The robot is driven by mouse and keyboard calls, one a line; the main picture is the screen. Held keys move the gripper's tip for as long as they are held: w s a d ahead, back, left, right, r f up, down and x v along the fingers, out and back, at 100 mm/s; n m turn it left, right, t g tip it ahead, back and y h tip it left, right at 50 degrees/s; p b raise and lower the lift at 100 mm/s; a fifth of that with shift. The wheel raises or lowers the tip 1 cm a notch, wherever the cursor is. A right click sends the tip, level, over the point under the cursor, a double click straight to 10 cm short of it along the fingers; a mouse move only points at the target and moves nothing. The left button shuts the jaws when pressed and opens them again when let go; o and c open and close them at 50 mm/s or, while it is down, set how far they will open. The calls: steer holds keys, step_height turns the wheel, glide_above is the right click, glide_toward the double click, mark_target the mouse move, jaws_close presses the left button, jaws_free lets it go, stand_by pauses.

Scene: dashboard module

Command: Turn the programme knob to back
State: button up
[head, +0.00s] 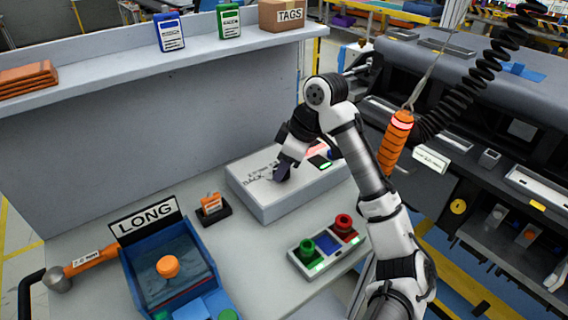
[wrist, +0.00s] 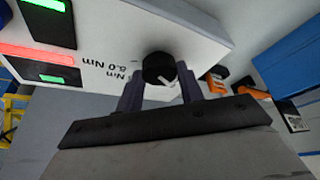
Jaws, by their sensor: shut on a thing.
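The programme knob (wrist: 158,67) is a small black round knob with a white pointer mark, on the top of a pale control box. In the wrist view it sits between the two fingers of my gripper (wrist: 161,92), which is shut on it. The control box (head: 275,207) lies on the bench in the head view, with printed labels, one reading BACK, just left of my gripper (head: 282,174). The knob is hidden by the gripper there. Which label the pointer faces I cannot tell.
A green and red button box (head: 328,245) stands in front of the control box. An orange part in a black holder (head: 213,208) and a blue LONG bin (head: 133,262) are to the left. An orange hanging tool (head: 394,142) is close right of my arm.

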steer(key=o, duration=1)
steer(key=v, duration=1.4)
steer(key=shift+f, duration=0.1)
steer(key=shift+s, duration=0.1)
